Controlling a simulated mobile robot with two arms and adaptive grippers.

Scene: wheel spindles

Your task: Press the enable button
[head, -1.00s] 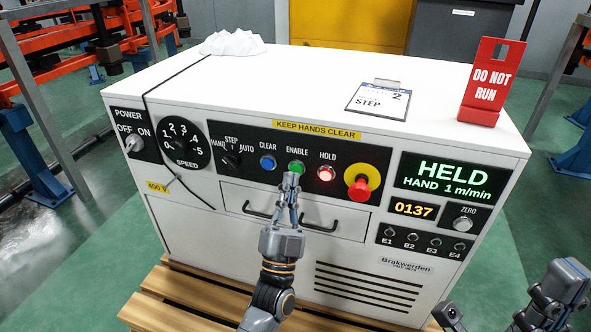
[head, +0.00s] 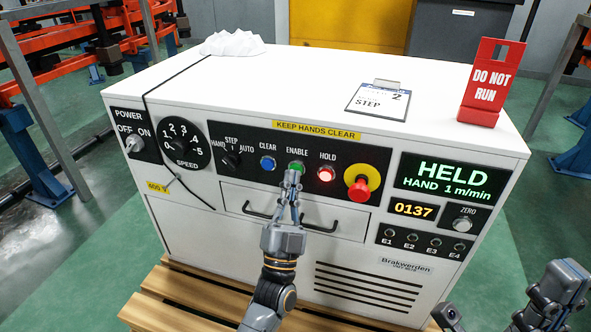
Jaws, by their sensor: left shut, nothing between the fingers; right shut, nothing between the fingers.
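The green enable button (head: 296,167) sits on the black panel strip under the label ENABLE, between the blue clear button (head: 268,163) and the lit red hold button (head: 326,174). My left gripper (head: 291,176) is shut and empty, with its fingertips just below and in front of the enable button, hiding its lower part. I cannot tell whether the tips touch it. The display (head: 441,178) reads HELD, HAND 1 m/min. My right gripper (head: 480,318) is low at the bottom right, partly cut off by the frame, away from the cabinet.
A red emergency stop knob (head: 359,187) on a yellow disc stands right of the hold button. Two dark drawer handles (head: 262,211) project below the panel. A red DO NOT RUN sign (head: 487,85) and a clipboard (head: 378,101) are on the cabinet top.

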